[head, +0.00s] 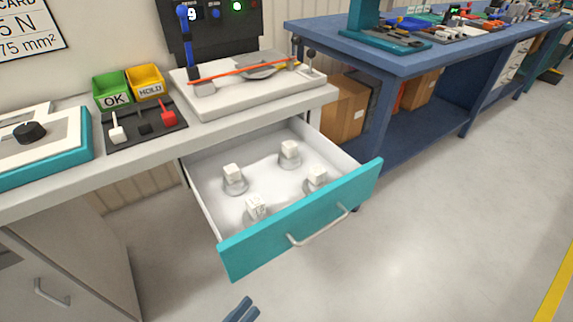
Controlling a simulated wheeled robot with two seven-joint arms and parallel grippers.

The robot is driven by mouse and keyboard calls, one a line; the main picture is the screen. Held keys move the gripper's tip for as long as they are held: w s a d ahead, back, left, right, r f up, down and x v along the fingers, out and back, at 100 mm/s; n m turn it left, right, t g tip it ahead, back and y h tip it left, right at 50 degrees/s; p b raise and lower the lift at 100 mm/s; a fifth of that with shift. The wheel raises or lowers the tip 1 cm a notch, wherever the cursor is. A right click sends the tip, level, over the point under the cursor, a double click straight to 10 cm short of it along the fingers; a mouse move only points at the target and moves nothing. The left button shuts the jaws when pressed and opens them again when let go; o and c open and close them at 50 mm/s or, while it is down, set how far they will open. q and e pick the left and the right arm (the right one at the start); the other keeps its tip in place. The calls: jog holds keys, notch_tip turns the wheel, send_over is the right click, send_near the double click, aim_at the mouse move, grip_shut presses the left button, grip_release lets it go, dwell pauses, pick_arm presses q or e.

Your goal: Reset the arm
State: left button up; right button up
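Two dark blue fingertips of my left gripper (242,311) show at the bottom edge, below the open drawer and apart from it. They lie close side by side with nothing seen between them; the rest of the gripper is cut off, so I cannot tell whether it is open or shut. My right gripper is not in view. The drawer (300,226) has a teal front and a grey handle and stands pulled out under the bench. Several white cube-topped pieces stand on its white floor, one of them at the back (289,150).
On the bench (60,183) are a green OK bin (113,99), a yellow HOLD bin (147,91), a dark panel with levers (145,128), and a white fixture (250,92) with an orange cable across it. A blue table (420,63) stands behind right. The floor at right is clear.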

pick_arm(q)
jog(key=w+a+f+g+y, duration=0.1)
jog(key=a+f+g+y, duration=0.3)
jog(key=f, duration=0.7)
jog(key=w+a+f+g+y, duration=0.1)
jog(key=a+f+y, duration=0.2)
jog(key=f+y, duration=0.5)
jog(key=s+a+f+g, duration=0.3)
jog(key=s+f+g, duration=0.15)
jog(key=f, duration=0.55)
jog(key=s+f+g+y, duration=0.1)
jog(key=s+f+g, duration=0.2)
jog(key=s, duration=0.4)
jog(key=s+f+g+y, duration=0.1)
jog(key=s+f+g, duration=0.25)
jog(key=s, duration=0.35)
notch_tip(320, 180, up, 14)
jog(key=t+p, duration=0.1)
jog(key=p, duration=1.2)
jog(key=shift+w+a+f+m, duration=0.15)
jog(key=shift+w+a+m, duration=0.05)
jog(key=shift+w+m, duration=0.2)
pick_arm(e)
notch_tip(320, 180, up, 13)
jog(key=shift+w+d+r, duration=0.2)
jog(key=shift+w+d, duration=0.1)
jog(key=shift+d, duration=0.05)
pick_arm(q)
jog(key=shift+p, duration=0.3)
